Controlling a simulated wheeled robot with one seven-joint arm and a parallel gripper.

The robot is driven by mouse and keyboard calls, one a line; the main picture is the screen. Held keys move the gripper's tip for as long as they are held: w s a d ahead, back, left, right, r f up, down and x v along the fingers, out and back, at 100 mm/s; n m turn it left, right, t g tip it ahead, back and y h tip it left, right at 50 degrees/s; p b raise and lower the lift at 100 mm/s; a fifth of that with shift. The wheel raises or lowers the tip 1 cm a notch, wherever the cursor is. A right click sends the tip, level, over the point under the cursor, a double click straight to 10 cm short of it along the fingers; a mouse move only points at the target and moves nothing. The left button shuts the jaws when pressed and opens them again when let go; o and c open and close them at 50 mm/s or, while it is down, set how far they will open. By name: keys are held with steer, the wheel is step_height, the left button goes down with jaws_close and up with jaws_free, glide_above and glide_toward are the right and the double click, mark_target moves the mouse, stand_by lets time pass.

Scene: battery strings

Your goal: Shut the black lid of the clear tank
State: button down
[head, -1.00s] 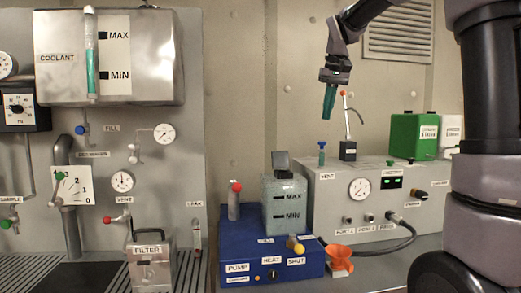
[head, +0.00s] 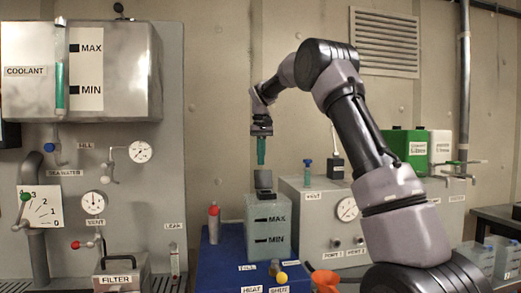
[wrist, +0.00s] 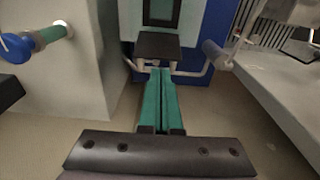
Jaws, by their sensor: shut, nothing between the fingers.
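The clear tank (head: 267,225) stands on the blue pump base, with MAX and MIN marks on its front. Its black lid (head: 264,180) stands raised at the back of the tank top. In the wrist view the lid (wrist: 158,46) shows as a dark plate beside the tank's framed top opening (wrist: 162,10). My gripper (head: 261,162) points down with green fingers together and empty, above the lid in the head picture. In the wrist view the fingertips (wrist: 160,72) appear just below the lid's edge; I cannot tell whether they touch it.
A red-capped bottle (head: 214,222) stands left of the tank on the blue base (head: 215,268). A grey box (head: 318,225) with a blue-handled valve (head: 308,172) is close on the right. An orange funnel (head: 325,280) is at the front right.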

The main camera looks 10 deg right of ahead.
mark_target(262, 180)
step_height(262, 180, down, 4)
steer(key=shift+w+r, duration=0.1)
steer(key=shift+w, duration=0.05)
stand_by(0.5)
